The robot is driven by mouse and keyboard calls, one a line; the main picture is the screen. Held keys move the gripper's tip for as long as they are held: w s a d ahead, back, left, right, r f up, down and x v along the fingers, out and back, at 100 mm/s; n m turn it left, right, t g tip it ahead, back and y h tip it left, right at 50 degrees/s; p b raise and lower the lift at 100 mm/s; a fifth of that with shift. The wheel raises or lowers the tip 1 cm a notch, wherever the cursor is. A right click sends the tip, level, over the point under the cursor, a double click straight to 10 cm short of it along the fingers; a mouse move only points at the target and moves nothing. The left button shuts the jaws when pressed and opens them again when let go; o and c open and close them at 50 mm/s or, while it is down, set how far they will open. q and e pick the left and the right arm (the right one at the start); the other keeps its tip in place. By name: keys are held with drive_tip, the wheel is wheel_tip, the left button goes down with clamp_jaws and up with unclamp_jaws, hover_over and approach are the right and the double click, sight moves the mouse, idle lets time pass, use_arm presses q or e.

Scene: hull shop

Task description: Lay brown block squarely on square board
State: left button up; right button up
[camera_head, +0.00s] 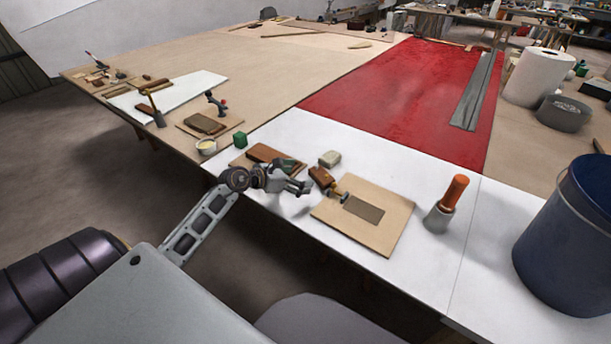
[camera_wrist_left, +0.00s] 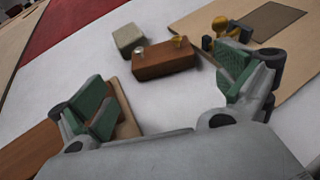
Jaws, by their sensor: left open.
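The brown block (camera_head: 320,176) lies on the white table surface beside the left corner of the square board (camera_head: 396,238). My right gripper is not in view.
A pale grey block (camera_head: 330,158) sits close behind the brown block. Small brass pieces (camera_head: 341,196) are at the board's edge. An orange-handled tool (camera_head: 452,195) and a blue bucket (camera_head: 565,240) stand to the right.

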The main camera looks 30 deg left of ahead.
use_arm(q)
drive_tip(key=shift+v, duration=2.2)
